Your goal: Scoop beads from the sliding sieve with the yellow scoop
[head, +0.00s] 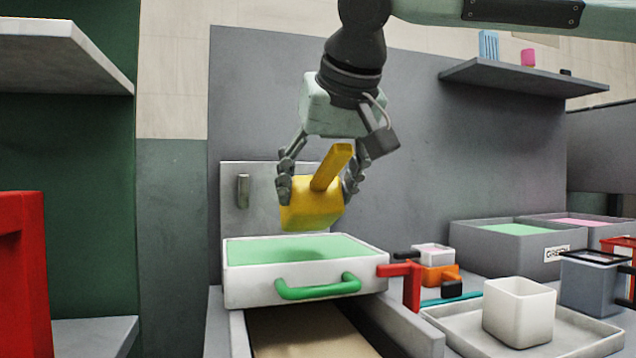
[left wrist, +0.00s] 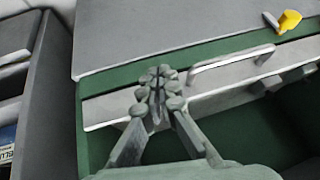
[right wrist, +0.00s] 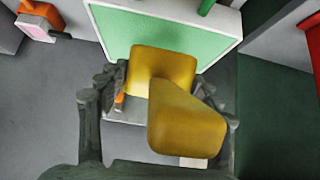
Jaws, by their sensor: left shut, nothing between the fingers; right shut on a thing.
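The yellow scoop (head: 312,204) is held by my right gripper (head: 319,190), above the sliding sieve (head: 305,291). The fingers are shut on the scoop's cup, and its handle sticks up and to the right. In the right wrist view the scoop (right wrist: 163,70) is between the fingers (right wrist: 158,110), with the sieve (right wrist: 113,38) beyond it. The sieve is a white tray with a green handle and green beads (head: 300,249). The scoop is apart from the beads. My left gripper (left wrist: 158,85) is shut and empty, near a silver bar handle in the left wrist view.
A white cup (head: 518,311) stands on a pale tray (head: 583,337) at right. Grey bins (head: 508,248) with green and pink contents stand behind. A red clamp-like part (head: 408,281) is beside the sieve's right side. A shelf (head: 520,78) hangs at upper right.

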